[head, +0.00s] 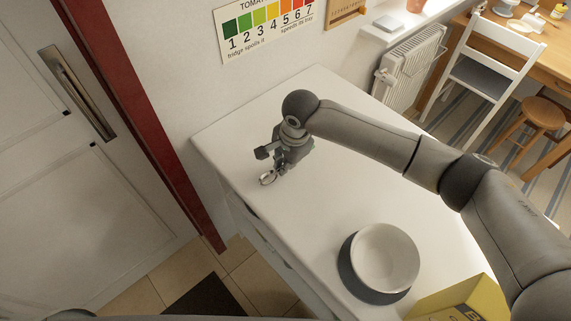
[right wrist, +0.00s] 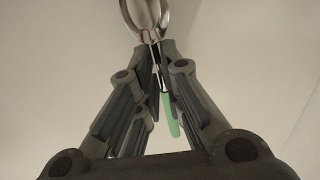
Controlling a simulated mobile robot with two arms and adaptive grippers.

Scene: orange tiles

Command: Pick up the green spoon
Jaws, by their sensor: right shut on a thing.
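The green spoon has a shiny metal bowl (right wrist: 146,14) and a green handle (right wrist: 172,118) in the right wrist view. My right gripper (right wrist: 158,62) is shut on it near where bowl and handle meet, with the handle running back between the fingers. In the head view the spoon's bowl (head: 268,178) shows just below my right gripper (head: 273,166), over the left part of the white countertop (head: 340,190). I cannot tell whether the spoon touches the surface. The handle is mostly hidden there. My left gripper is not in view.
A white bowl with a dark outside (head: 385,258) stands at the counter's near end. A yellow box (head: 462,301) is beside it at lower right. The counter around my gripper is clear. A wall with a chart (head: 268,28) rises behind; a white door (head: 80,210) is at left.

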